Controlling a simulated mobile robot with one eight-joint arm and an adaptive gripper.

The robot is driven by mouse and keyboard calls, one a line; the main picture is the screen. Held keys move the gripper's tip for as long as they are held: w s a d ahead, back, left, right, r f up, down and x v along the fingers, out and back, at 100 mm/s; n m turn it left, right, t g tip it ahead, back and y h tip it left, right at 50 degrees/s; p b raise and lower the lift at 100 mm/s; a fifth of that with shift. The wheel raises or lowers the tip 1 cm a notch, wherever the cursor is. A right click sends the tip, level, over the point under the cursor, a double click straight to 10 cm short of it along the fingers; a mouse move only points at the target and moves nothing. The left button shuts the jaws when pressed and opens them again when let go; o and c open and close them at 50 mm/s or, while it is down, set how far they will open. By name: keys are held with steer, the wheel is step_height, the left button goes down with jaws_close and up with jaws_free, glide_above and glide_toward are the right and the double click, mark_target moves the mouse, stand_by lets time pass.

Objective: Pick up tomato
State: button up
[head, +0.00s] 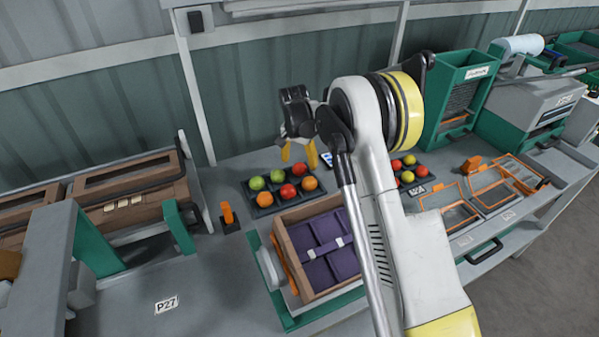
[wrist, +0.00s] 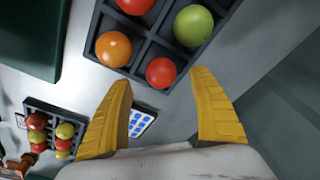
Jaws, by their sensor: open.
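A dark compartment tray (head: 250,209) on the bench holds several red, green and orange tomatoes, including a red tomato (head: 287,191) at its front. My gripper (head: 299,154) is open and empty, its yellow fingers pointing down above the back of the tray. In the wrist view, a red tomato (wrist: 161,72) lies beyond and between the fingertips, at the tray's edge. An orange tomato (wrist: 113,49) is left of it and a green tomato (wrist: 194,25) is to its upper right. The fingers appear apart from all the tomatoes.
A wooden crate with purple compartments (head: 320,250) stands in front of the tray. A second tomato tray (head: 424,178) is to the right, past my arm. An orange upright piece (head: 227,213) stands to the left. A blue-and-white card (head: 327,159) lies behind the tray.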

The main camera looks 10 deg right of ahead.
mark_target(300, 165)
steer(key=f, duration=0.2)
steer(key=f+b, duration=0.1)
steer(key=shift+w+d+f, duration=0.1)
steer(key=shift+w+f, duration=0.15)
steer(key=shift+w, duration=0.05)
steer(key=shift+r, duration=0.1)
steer(key=c, duration=0.9)
steer(key=shift+c, duration=0.2)
